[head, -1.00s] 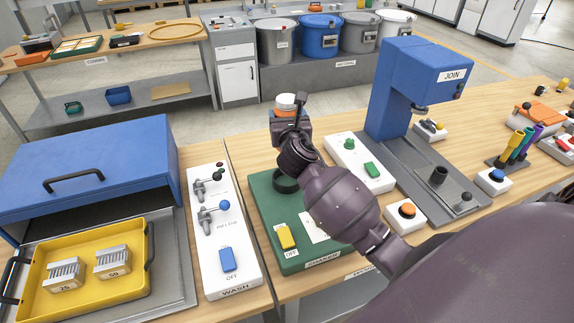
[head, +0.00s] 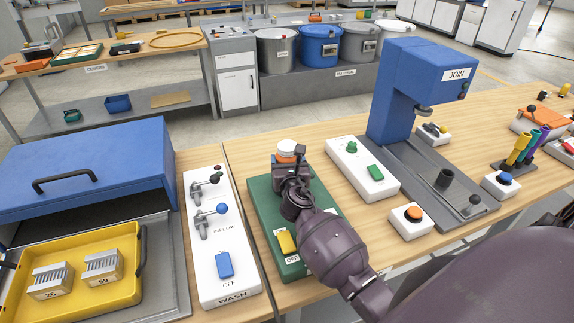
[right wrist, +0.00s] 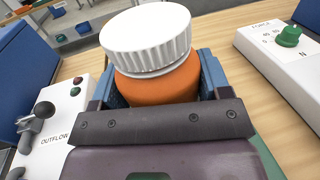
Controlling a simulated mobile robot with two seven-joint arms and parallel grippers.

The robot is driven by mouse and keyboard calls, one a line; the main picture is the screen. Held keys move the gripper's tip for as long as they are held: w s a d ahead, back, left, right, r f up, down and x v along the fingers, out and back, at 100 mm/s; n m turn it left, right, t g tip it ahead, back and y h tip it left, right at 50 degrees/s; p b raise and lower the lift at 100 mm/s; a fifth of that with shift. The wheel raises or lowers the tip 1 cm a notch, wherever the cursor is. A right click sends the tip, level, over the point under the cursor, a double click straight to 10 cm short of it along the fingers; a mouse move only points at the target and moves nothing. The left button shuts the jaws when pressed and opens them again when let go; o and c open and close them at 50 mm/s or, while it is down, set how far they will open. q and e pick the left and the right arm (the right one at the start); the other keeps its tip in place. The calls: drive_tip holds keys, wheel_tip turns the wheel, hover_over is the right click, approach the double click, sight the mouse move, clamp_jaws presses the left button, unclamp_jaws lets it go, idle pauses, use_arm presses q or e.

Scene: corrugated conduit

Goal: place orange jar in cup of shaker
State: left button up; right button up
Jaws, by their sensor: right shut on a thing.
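The orange jar (right wrist: 160,80) with a ribbed white lid stands upright between the blue fingers of my right gripper (right wrist: 152,92) in the right wrist view. In the head view the jar's white lid (head: 287,148) shows above my right gripper (head: 288,168), which is shut on it. The jar is over the back part of the green shaker base (head: 262,222). The shaker's cup is hidden behind my gripper and wrist, so I cannot tell whether the jar touches it. A yellow switch (head: 287,241) marked OFF is on the shaker's front. My left gripper is not in view.
A white wash panel (head: 222,270) with levers stands left of the shaker. A white box (head: 362,170) with green knobs and the blue JOIN press (head: 405,95) stand to the right. A yellow tray (head: 120,290) is at far left.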

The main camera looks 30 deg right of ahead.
idle(0.3)
drive_tip(key=o, duration=1.1)
drive_tip(key=shift+f, duration=0.25)
drive_tip(key=shift+r, duration=0.2)
drive_tip(key=v, duration=1.2)
drive_tip(key=shift+a, duration=0.1)
